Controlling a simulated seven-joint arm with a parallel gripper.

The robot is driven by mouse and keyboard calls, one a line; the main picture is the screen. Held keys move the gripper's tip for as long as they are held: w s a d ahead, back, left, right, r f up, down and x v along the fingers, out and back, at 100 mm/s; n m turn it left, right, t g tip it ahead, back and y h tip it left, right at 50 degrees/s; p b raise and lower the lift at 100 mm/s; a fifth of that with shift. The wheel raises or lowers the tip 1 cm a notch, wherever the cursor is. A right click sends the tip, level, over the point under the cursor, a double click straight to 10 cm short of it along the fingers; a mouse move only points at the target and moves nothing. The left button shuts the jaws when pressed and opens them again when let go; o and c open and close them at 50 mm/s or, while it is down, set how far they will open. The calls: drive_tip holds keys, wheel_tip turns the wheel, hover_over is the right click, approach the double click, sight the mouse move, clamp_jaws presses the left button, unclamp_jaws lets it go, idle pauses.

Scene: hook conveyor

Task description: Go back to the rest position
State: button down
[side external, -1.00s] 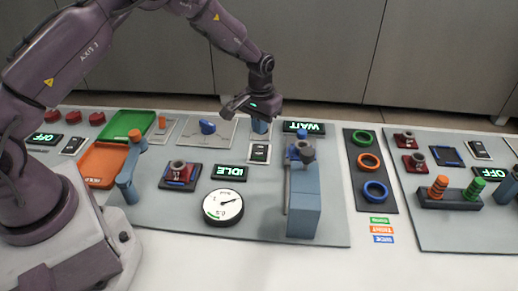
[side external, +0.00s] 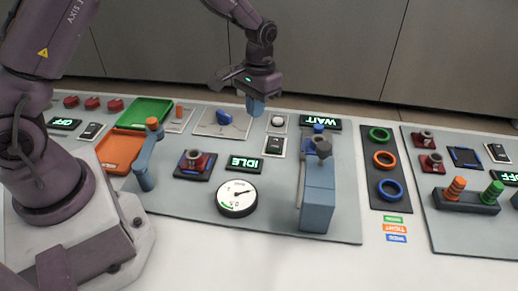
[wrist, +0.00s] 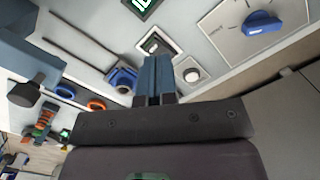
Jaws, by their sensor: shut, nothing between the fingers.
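My gripper (side external: 256,108) hangs above the back of the grey panel in the side external view. Its blue fingers point down, are together and hold nothing. In the wrist view the closed fingers (wrist: 152,80) show in the middle, with a white round button (wrist: 192,75) just right of them. The same button (side external: 278,121) shows in the side external view, right of my fingers and apart from them. The rest position itself is not marked in any view.
A blue post with a grey-tipped top (side external: 317,195) stands at the front. A blue lever post with an orange top (side external: 147,160) stands on the left. Green (side external: 145,110) and orange (side external: 120,152) trays, a dial (side external: 237,198) and several rings lie around. The air around my gripper looks clear.

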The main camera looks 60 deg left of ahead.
drive_tip(key=s+d+r+m+t, duration=0.2)
drive_tip(key=s+r+t, duration=0.4)
drive_tip(key=s+r, duration=1.5)
drive_tip(key=shift+s+d+r+t, duration=0.3)
drive_tip(key=shift+s+d, duration=0.1)
drive_tip(key=shift+s, duration=0.2)
